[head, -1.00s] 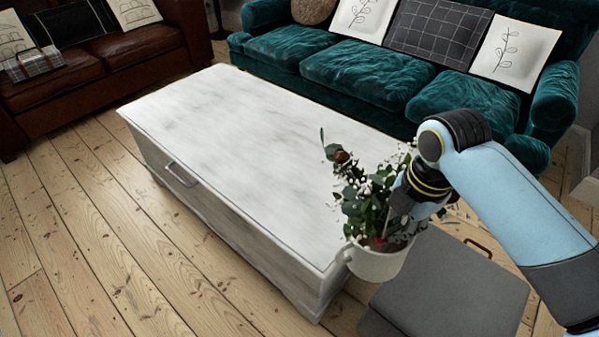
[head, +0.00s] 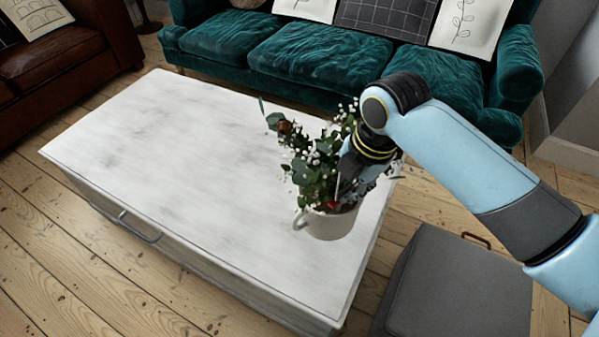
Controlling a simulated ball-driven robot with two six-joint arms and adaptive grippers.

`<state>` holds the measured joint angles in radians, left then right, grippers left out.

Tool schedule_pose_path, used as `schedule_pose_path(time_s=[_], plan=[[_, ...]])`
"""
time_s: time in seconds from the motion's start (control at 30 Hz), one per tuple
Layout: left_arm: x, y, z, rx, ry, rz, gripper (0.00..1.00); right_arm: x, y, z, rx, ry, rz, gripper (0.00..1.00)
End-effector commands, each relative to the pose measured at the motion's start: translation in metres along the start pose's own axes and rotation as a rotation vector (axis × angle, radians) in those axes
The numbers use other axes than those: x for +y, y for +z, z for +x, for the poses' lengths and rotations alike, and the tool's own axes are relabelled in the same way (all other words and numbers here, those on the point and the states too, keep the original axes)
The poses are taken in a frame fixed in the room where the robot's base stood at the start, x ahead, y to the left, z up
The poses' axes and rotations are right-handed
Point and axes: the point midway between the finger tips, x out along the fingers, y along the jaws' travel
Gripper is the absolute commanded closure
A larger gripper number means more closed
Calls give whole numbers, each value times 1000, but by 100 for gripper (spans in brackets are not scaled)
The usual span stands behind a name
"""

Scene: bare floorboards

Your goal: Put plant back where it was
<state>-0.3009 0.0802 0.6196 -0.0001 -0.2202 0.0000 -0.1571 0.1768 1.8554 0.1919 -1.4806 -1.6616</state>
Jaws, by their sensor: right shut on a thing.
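The plant (head: 311,168) is a bunch of green leaves with small white flowers in a white mug-like pot (head: 330,223) with a handle on its left side. It is over the right part of the white table (head: 190,160); I cannot tell whether the pot touches the top. My right gripper (head: 338,200) reaches down into the plant from the right and is shut on it; leaves partly hide the fingers. My left gripper is not in view.
A grey box-like stool (head: 450,285) with a brown handle stands on the floor right of the table. A green sofa (head: 320,60) is behind the table, a brown leather sofa (head: 60,65) at the upper left. Most of the tabletop is bare.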

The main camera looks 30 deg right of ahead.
Motion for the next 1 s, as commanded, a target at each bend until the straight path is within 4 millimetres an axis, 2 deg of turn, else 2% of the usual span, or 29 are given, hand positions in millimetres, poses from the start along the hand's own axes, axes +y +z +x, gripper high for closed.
schedule_pose_path(time_s=[0.1, 0.23, 0.7, 0.83, 1.0], plan=[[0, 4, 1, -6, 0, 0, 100, 5, -1, 2, 0, 7, 0, 100], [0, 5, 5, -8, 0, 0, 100, 18, -3, 13, 1, 9, 1, 100], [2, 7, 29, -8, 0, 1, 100, 90, -18, 80, 1, 7, 0, 100], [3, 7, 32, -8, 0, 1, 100, 100, -20, 88, -1, 7, 0, 100], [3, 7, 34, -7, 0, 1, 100, 101, -20, 94, -1, 6, 0, 100]])
